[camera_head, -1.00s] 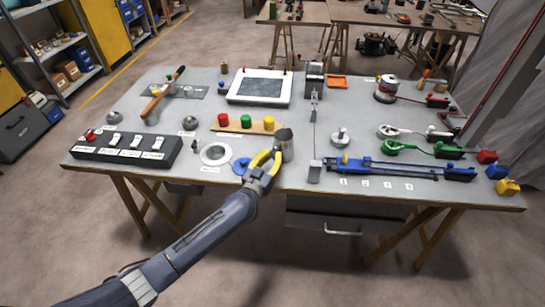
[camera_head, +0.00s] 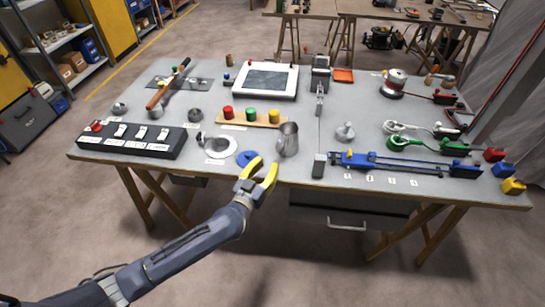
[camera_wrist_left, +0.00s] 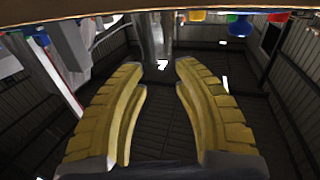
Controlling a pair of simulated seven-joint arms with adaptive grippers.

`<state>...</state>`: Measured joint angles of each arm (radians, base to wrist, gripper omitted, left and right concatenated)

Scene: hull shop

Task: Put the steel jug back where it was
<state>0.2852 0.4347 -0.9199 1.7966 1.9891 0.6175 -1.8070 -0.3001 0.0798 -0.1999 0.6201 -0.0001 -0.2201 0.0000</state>
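The steel jug (camera_head: 288,139) stands upright on the grey workbench (camera_head: 310,189) near its front edge. It is right of a blue disc (camera_head: 247,156) and left of a grey block at the bench's front. My left gripper (camera_head: 264,168), with yellow fingers, is open and empty at the bench's front edge, nearer than the jug and a little left of it, apart from it. In the left wrist view the jug (camera_wrist_left: 155,38) shows beyond the spread fingertips (camera_wrist_left: 159,66). My right gripper is not in view.
A white ring (camera_head: 219,147) lies left of the blue disc. A wooden strip (camera_head: 262,121) with red, green and yellow pieces is behind the jug. A switch box (camera_head: 132,139) stands at the front left. A blue slide rig (camera_head: 400,163) lies at the front right.

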